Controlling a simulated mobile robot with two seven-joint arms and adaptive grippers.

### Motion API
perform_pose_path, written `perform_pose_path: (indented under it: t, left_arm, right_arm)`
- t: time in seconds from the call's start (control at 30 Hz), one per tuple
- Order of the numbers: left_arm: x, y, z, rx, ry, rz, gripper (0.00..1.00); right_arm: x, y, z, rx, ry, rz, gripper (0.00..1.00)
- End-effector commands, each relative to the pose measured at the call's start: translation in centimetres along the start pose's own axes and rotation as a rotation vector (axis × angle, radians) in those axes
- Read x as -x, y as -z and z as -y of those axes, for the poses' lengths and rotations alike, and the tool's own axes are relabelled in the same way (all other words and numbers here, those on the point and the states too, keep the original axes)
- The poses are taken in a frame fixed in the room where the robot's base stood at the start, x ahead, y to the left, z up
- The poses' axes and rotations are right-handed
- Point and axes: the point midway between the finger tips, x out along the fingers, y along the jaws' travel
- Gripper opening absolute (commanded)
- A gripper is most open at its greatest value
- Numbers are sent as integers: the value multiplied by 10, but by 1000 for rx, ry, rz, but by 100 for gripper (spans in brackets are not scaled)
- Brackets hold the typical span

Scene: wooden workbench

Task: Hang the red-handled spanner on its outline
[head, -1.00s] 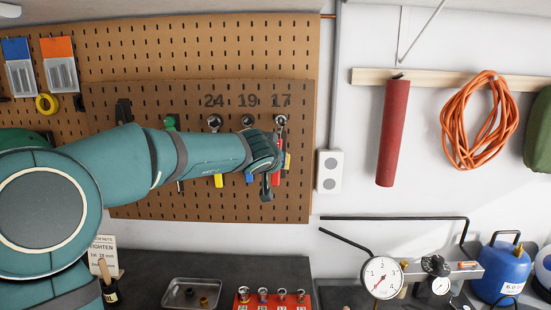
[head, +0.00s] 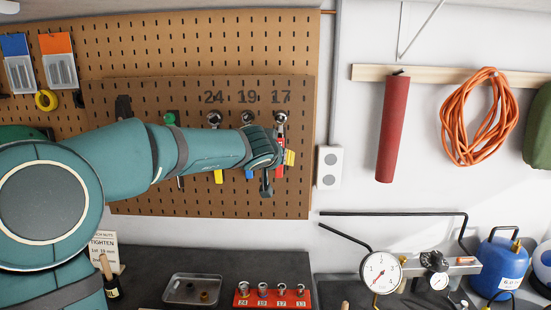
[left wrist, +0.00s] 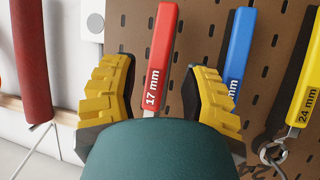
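The red-handled spanner (head: 281,118) hangs upright on the brown tool panel (head: 135,190), with its metal head just below the number 17. Its red handle, marked 17 mm, shows clearly in the left wrist view (left wrist: 160,62). My left gripper (head: 279,160) is in front of the panel at the handle. In the left wrist view its yellow fingers (left wrist: 158,98) are spread, one on each side of the handle, with gaps between. The outline behind the spanner is hidden. My right gripper is not in view.
A blue-handled spanner (left wrist: 237,55) hangs beside it under 19, and a yellow-handled one (left wrist: 308,90) under 24. A white socket box (head: 329,167) is on the wall to the right. Below are a metal tray (head: 192,290) and a red socket holder (head: 273,299).

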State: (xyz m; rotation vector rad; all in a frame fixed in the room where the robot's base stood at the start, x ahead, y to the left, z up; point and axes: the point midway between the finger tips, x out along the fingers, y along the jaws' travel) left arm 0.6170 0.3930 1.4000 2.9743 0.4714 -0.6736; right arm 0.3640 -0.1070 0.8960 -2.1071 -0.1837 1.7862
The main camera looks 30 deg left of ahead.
Motion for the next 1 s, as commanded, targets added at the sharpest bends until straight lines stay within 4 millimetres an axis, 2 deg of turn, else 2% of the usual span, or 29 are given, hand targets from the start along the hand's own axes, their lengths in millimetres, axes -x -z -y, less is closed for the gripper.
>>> perform_pose_path:
  t: [0.23,0.37,0.8,1.0]
  left_arm:
    - [1,0,0,0,0,1,45]
    - [10,1,0,-1,1,-1,45]
    - [92,1,-1,0,-1,-3,45]
    - [115,0,-1,0,-1,-2,45]
  right_arm:
    - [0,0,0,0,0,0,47]
    - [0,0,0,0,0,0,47]
    - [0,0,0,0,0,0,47]
    - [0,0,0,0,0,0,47]
